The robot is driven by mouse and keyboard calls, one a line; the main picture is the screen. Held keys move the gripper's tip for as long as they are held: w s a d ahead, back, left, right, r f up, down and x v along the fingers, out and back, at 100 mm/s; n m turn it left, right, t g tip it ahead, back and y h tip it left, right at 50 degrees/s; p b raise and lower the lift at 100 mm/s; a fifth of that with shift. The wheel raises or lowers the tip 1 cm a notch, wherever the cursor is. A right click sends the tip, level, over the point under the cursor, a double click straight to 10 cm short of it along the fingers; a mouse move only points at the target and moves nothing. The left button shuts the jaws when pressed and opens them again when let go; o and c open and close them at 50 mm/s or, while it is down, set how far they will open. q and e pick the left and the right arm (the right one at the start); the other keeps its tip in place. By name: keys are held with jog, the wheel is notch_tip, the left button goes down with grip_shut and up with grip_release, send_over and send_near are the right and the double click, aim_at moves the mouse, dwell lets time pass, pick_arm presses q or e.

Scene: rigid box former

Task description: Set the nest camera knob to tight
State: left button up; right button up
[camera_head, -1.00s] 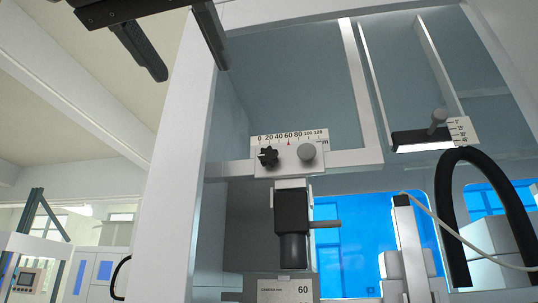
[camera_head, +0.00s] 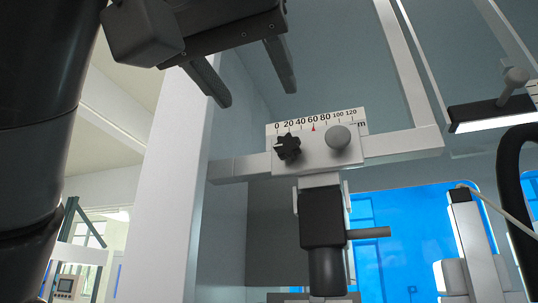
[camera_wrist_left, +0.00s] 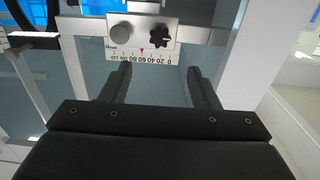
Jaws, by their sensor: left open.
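The camera slide plate (camera_head: 316,151) with a scale from 0 to 120 sits on a white crossbar. It carries a black star-shaped knob (camera_head: 287,147) at left and a round grey knob (camera_head: 338,137) at right. A red mark points near 60. The camera (camera_head: 322,217) hangs below the plate. My left gripper (camera_head: 255,97) is open and empty, above and left of the plate. In the left wrist view, the star knob (camera_wrist_left: 160,37) and grey knob (camera_wrist_left: 120,33) lie beyond the two spread fingers (camera_wrist_left: 158,84), apart from them. My right gripper is not seen.
A white upright post (camera_head: 170,190) stands left of the plate. A white frame bar (camera_head: 403,75) rises at right. Further right are a black light bar (camera_head: 490,112) with a grey knob and a black hose (camera_head: 507,190).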

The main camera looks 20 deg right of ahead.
aim_at(286, 143)
pick_arm(q)
jog(key=p+x, duration=0.4)
jog(key=x, duration=0.7)
jog(key=shift+w+d, duration=0.45)
jog(key=shift+w, duration=0.15)
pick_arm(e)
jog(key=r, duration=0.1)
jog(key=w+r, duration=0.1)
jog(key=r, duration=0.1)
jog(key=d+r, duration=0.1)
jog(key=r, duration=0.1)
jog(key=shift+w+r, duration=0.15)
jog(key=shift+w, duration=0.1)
pick_arm(q)
jog(key=c, duration=1)
jog(key=shift+o, duration=0.2)
